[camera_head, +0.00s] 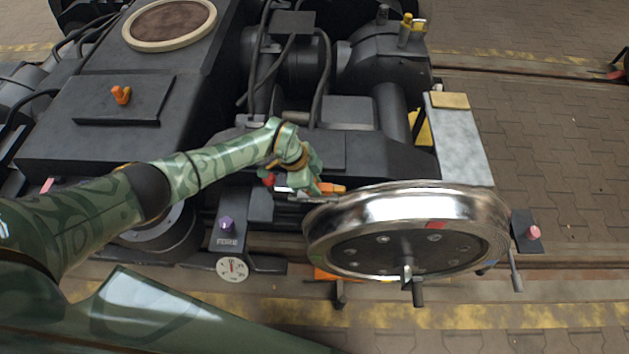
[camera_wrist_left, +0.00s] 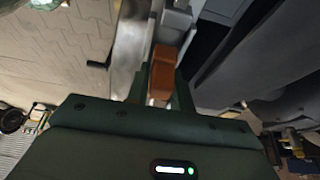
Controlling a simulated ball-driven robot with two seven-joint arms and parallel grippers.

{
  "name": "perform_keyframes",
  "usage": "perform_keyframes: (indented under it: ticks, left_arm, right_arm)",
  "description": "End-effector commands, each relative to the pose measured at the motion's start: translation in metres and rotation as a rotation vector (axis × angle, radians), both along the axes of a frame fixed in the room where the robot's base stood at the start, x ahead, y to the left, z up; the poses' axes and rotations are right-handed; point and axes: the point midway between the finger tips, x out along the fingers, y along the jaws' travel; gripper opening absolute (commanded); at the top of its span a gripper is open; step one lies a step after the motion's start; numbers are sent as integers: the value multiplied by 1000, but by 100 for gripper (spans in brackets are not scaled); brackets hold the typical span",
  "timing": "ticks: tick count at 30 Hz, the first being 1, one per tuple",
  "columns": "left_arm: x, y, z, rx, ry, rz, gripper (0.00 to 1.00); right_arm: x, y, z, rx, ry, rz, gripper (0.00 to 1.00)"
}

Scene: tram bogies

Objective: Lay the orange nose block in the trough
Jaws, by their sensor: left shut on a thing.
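An orange block (camera_head: 333,187) shows at the tip of my left gripper (camera_head: 319,186), just behind the wheel's upper rim. In the left wrist view the orange-brown block (camera_wrist_left: 162,73) sits between the two dark green fingers, which are shut on it. A light grey metal piece (camera_wrist_left: 176,22) lies just beyond the block there. Whether it is part of the trough, and whether the block touches it, I cannot tell. The trough is not clear in the head view, where the gripper and the wheel cover that spot. My right gripper is not in view.
A big shiny wheel (camera_head: 425,208) stands close in front of the left gripper. The dark bogie frame (camera_head: 390,157) lies behind it. A purple knob (camera_head: 226,223) and a round white dial (camera_head: 232,269) are to the left. An orange fitting (camera_head: 121,95) stands on a dark plate.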

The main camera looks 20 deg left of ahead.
Motion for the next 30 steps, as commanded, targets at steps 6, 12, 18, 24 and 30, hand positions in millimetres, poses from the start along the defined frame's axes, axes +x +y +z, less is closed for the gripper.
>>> perform_keyframes:
  ticks: [6,12,18,24,30]
  left_arm:
    - [0,0,-6,0,1,0,0]
    - [0,0,-8,-1,-1,-1,48]
    - [0,0,-8,0,0,0,48]
    - [0,4,5,1,-3,0,48]
    - [-4,21,53,1,-8,0,48]
  right_arm:
    - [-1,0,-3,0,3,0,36]
    - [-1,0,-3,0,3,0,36]
    - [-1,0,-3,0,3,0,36]
    - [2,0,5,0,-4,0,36]
    - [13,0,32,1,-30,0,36]
